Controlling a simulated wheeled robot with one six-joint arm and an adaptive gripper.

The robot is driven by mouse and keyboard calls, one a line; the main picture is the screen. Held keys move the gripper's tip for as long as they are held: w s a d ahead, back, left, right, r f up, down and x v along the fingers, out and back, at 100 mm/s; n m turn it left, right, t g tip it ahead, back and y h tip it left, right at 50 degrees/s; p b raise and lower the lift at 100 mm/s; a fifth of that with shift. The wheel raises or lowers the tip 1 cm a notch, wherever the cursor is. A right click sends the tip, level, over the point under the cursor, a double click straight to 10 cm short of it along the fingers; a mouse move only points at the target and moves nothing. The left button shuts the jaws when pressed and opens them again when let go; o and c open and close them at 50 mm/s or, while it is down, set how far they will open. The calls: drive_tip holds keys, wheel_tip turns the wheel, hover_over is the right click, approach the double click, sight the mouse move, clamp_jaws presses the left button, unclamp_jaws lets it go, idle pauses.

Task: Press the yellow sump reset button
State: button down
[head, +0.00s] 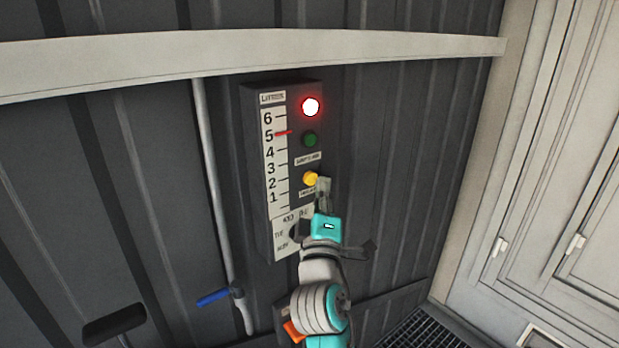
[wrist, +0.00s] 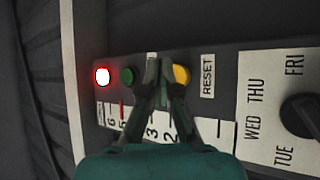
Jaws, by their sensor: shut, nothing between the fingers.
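The yellow sump reset button (head: 310,178) sits on the dark wall panel (head: 250,165), below a lit red lamp (head: 310,106) and a dark green lamp (head: 310,139). My gripper (head: 323,182) is shut and empty, its tips just right of the button in the head view. In the wrist view the gripper (wrist: 163,62) covers part of the panel, and the yellow button (wrist: 181,75) shows directly beside the right finger, partly hidden. The RESET label (wrist: 208,76) is beside the button. I cannot tell whether the fingertips touch the button.
A litres scale (head: 275,160) with a red mark near 5 runs along the panel's left. A day dial (wrist: 300,114) is at its lower end. A pipe (head: 215,190) with a blue lever (head: 213,297) stands left. White cabinet doors (head: 560,200) are at right.

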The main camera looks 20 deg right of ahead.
drive_tip(key=shift+w, duration=0.1)
drive_tip(key=shift+w+a, duration=0.1)
drive_tip(key=shift+w, duration=0.2)
drive_tip(key=shift+w+a, duration=0.1)
drive_tip(key=shift+w, duration=0.25)
idle(0.7)
drive_tip(key=shift+s, duration=0.15)
drive_tip(key=shift+s+d, duration=0.2)
drive_tip(key=shift+s, duration=0.45)
drive_tip(key=s+d, duration=0.1)
drive_tip(key=s, duration=0.4)
drive_tip(key=shift+s+d, duration=0.35)
drive_tip(key=shift+s, duration=0.05)
drive_tip(key=shift+f, duration=0.1)
idle(0.6)
